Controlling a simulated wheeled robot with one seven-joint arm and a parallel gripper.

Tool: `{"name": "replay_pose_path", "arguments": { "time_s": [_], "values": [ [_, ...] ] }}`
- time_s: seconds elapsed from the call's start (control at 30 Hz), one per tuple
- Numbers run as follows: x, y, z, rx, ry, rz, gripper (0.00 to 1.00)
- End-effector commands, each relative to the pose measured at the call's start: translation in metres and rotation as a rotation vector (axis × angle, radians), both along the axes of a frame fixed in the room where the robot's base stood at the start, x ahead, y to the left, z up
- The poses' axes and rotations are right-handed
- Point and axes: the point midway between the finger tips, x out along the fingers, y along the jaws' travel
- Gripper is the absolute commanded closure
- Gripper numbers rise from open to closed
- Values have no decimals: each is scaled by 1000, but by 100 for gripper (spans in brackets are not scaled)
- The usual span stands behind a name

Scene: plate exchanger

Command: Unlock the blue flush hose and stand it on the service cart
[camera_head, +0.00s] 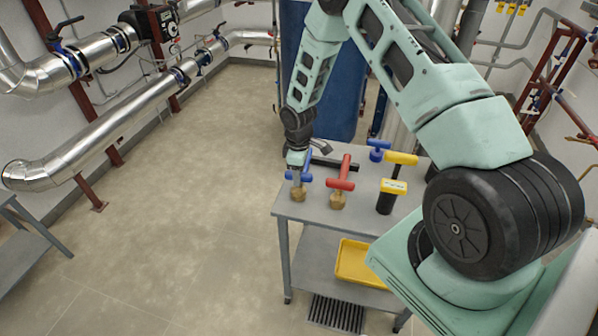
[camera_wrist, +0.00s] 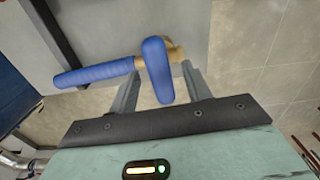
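A blue T-shaped piece with a brass lower end (camera_head: 299,191) is upright at the left front of the service cart top (camera_head: 319,213), close to the edge. I take it for the flush hose. My gripper (camera_head: 298,167) is directly over it, pointing down. In the wrist view, one blue arm (camera_wrist: 157,72) rises between the two fingers of my gripper (camera_wrist: 161,70), and another blue arm (camera_wrist: 95,76) reaches left. Brass shows behind, between the fingertips. I cannot tell whether the fingers press on it. Whether its foot touches the cart is also unclear.
Beside it stand a red T-handled piece (camera_head: 341,184), another blue one (camera_head: 378,148) and two yellow-topped ones (camera_head: 401,158) (camera_head: 394,187). A yellow tray (camera_head: 361,266) lies on the lower shelf. Silver pipes (camera_head: 95,140) run along the left wall. The floor between is clear.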

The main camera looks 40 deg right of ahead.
Motion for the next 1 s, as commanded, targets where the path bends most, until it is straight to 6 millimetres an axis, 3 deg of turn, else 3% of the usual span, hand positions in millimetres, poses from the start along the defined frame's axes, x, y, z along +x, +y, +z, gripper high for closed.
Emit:
{"name": "replay_pose_path", "arguments": {
  "time_s": [0.23,0.37,1.0],
  "values": [
    [0,0,1,1,1,0,51],
    [1,0,13,1,-4,-1,51],
    [1,0,145,-1,-5,-1,51]
  ]
}}
